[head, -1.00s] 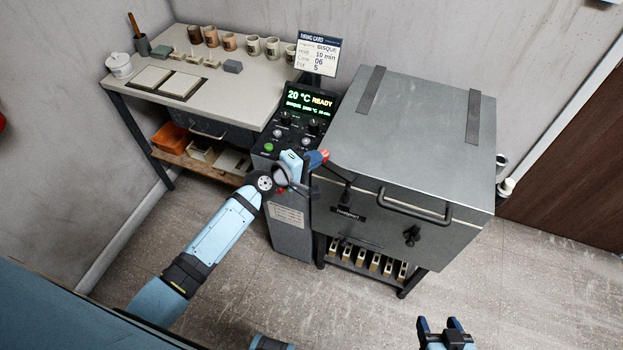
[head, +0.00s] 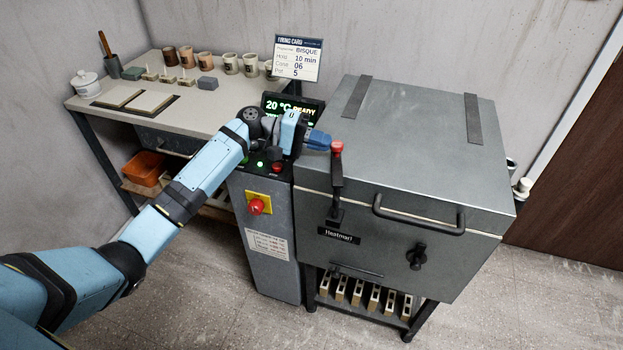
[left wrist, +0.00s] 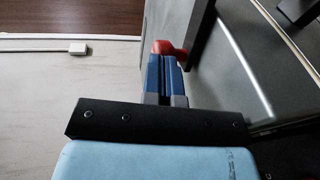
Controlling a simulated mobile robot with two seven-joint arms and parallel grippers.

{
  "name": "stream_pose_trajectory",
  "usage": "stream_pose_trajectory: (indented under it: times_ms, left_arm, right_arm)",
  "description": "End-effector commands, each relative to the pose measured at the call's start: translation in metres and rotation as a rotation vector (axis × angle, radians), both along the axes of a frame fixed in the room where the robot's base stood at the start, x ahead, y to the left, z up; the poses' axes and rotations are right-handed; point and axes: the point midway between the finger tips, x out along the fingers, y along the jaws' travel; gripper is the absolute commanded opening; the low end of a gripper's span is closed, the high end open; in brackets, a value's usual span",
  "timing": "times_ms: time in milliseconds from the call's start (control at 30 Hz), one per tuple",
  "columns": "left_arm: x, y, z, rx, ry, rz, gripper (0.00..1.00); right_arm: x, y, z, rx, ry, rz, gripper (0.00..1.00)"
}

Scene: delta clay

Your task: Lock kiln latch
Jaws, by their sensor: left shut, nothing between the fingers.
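The grey kiln (head: 400,140) stands at the right with its lid down. Its latch is a black lever (head: 336,180) on the front left, now roughly upright, with a red knob (head: 337,148) at the top. My left gripper (head: 328,142) is shut and empty, its blue fingertips at the left side of the red knob. In the left wrist view the red knob (left wrist: 168,47) shows just beyond the blue fingers (left wrist: 165,78); whether they touch I cannot tell. The latch's seating at the lid is not clear. My right gripper is out of view.
A control post with a lit display (head: 290,107) and a red stop button (head: 257,206) stands left of the kiln, under my left arm. A black lid handle (head: 418,220) juts from the kiln front. A worktable (head: 190,115) with pots is behind left. Floor at front right is clear.

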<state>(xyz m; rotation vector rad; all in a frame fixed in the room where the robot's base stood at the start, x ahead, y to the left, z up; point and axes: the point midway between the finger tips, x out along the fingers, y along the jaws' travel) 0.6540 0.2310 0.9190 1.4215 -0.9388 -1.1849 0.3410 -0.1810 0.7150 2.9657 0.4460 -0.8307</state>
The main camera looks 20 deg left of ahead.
Motion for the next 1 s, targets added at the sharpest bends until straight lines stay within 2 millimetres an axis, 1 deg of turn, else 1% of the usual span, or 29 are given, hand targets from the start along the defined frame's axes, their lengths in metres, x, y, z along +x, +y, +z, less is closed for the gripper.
stream_pose_trajectory:
  times_ms: [100, 600, 1000]
  left_arm:
    - [0.003, 0.002, 0.000, 0.000, 0.000, -0.075, 0.00]
    - [0.012, -0.011, 0.001, 0.000, 0.000, -0.055, 0.00]
    - [0.013, -0.014, 0.000, -0.001, -0.001, -0.055, 0.00]
  right_arm:
    - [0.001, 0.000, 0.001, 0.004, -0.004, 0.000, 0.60]
    - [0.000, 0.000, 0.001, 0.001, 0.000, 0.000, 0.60]
    - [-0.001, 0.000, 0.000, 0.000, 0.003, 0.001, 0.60]
